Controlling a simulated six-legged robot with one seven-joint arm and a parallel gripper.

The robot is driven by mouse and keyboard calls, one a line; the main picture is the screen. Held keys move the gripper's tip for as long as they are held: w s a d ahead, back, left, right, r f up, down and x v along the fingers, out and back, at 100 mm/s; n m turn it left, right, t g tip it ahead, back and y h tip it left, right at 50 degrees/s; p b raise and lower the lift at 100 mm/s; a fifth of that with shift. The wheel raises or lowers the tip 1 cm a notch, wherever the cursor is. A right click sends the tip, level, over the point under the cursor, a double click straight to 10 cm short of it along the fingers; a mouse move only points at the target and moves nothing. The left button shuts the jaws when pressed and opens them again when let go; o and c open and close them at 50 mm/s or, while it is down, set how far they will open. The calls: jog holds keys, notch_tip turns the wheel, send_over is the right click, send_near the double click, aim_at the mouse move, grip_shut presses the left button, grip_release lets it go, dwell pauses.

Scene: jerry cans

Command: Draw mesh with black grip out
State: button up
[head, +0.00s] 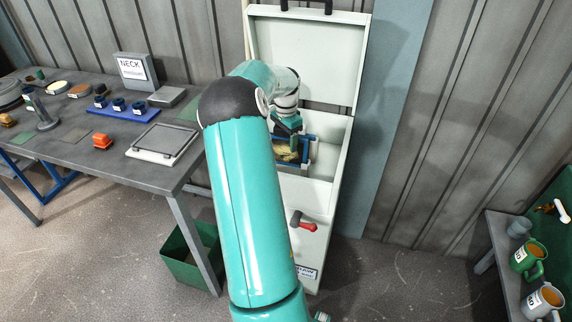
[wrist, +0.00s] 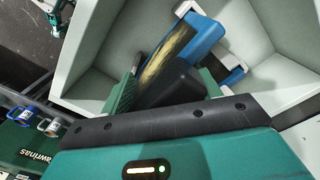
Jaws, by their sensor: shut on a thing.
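The mesh (head: 287,153) shows in the head view as a yellowish panel in a blue frame, inside the open pale cabinet (head: 318,190). In the wrist view the yellowish mesh (wrist: 168,52) lies tilted beside a blue side piece (wrist: 207,42). Its black grip (wrist: 175,82) sits between the green fingers of my gripper (wrist: 165,90). My gripper (head: 290,138) is shut on the black grip, low in the cabinet opening. The lower part of the mesh and most of the grip's far side are hidden.
The cabinet's raised lid (head: 305,55) stands behind my arm, and pale walls surround the mesh closely. A red handle (head: 302,221) sticks out of the cabinet front. A cluttered grey table (head: 100,165) stands left, with a green bin (head: 190,262) below. Mugs (head: 527,258) stand at right.

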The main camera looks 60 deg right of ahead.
jog(key=shift+r, duration=2)
grip_shut()
jog(key=shift+r, duration=1.25)
